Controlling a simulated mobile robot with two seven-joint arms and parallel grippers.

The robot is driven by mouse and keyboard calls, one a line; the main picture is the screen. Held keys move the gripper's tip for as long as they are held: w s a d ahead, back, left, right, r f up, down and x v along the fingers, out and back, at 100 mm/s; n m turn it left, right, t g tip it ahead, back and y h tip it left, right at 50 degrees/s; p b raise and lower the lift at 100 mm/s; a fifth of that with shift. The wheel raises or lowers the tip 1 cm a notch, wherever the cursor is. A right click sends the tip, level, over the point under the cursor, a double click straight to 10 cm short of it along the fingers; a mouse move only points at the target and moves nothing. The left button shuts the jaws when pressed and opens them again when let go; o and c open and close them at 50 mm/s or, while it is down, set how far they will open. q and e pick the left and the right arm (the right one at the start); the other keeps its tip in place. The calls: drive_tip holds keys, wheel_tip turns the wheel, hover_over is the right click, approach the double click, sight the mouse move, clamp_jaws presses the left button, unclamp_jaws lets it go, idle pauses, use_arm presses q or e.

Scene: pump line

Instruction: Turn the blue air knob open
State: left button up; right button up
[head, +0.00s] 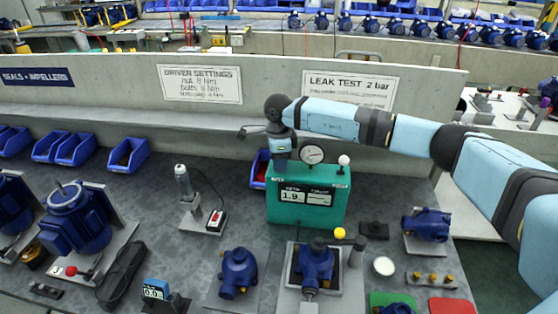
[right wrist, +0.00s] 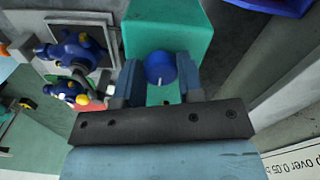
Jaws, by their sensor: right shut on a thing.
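The teal test box (head: 305,207) stands on the grey bench in the middle of the head view, with a round gauge (head: 312,154) on top and a display reading about 1.9. My right gripper (head: 281,157) comes down on the box's top left. In the right wrist view the blue air knob (right wrist: 160,66) is between the fingers of my right gripper (right wrist: 159,78), which are shut on it. A pale mark shows on the knob. In the head view the gripper hides the knob. My left gripper is not in view.
A white-topped knob (head: 344,160) stands at the box's right. A blue pump (head: 317,262) with a yellow-ended lever sits in front. A handheld tool (head: 183,182) stands left on a plate. Behind is a low wall with a leak test sign (head: 349,88).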

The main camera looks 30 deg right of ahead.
drive_tip(key=o, duration=0.9)
drive_tip(key=shift+r, duration=0.1)
wheel_tip(320, 180, up, 14)
drive_tip(key=shift+f, duration=0.1)
